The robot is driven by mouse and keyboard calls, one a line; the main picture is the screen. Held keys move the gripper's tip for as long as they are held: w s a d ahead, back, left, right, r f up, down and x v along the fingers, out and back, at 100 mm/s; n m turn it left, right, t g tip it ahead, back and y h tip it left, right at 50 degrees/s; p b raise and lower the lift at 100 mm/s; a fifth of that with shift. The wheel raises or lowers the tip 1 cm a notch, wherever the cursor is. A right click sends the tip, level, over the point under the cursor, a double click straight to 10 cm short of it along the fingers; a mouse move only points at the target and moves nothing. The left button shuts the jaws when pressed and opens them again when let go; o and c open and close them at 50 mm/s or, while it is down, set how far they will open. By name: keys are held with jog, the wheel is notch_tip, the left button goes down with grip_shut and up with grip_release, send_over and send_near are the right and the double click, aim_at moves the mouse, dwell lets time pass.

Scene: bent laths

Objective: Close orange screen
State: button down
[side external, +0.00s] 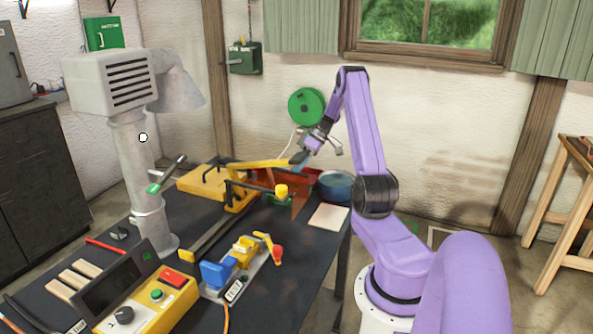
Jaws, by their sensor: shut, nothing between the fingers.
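The orange screen appears to be the reddish-orange panel (299,200) at the back of the dark bench, beside the yellow metal frame (240,192). Another reddish part (262,178) shows just left of it; I cannot tell whether they are one piece. The yellow frame and its arm hide part of the panel, so its hinge and exact angle are unclear. My gripper (299,158) is shut and empty. It is above the panel, close to the end of the yellow arm (262,163); I cannot tell whether it touches anything.
A blue round pot (336,186) and a pale square board (328,217) are right of the panel. A grey extraction column (135,165) stands left. A yellow control box (150,303), a clamp fixture (240,262) and wooden laths (72,280) occupy the front.

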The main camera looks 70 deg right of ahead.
jog(key=shift+a, duration=1.1)
jog(key=a, duration=2.2)
jog(key=shift+a, duration=0.1)
